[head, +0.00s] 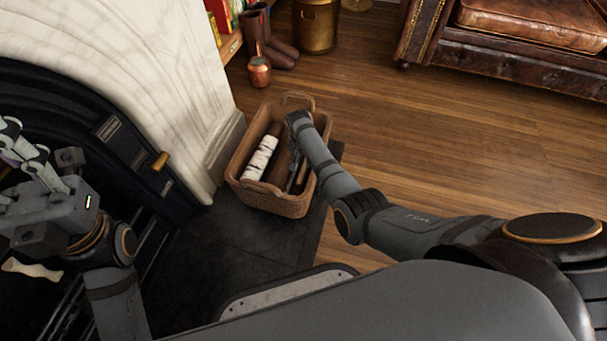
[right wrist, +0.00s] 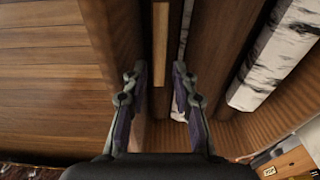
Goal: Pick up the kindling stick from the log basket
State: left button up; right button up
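The woven log basket (head: 273,203) stands on the dark hearth slab. My right arm reaches over it, and my right gripper (right wrist: 162,88) points down into it, largely hidden by my arm in the head view. In the right wrist view its two fingers are apart. A thin pale wooden stick (right wrist: 162,42), which looks like the kindling stick, lies in line with the gap between them; I cannot tell whether either finger touches it. My left gripper (head: 22,150) is at the far left, in front of the fireplace; its finger gap is unclear.
White-barked birch logs (head: 261,158) lie in the basket's left part, close to my right gripper in the wrist view. The marble surround (head: 150,80) rises left of the basket. A copper jug (head: 259,71) stands behind. Wooden floor (head: 450,150) to the right is clear.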

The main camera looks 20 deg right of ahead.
aim_at(304, 170)
jog(key=shift+w+f, duration=0.1)
jog(key=shift+f, duration=0.1)
jog(key=f+b, duration=0.4)
jog(key=f, duration=0.1)
jog(key=shift+d+f+b, duration=0.1)
jog(key=shift+d+b, duration=0.1)
jog(key=shift+b, duration=0.15)
jog(key=shift+w, duration=0.1)
grip_shut()
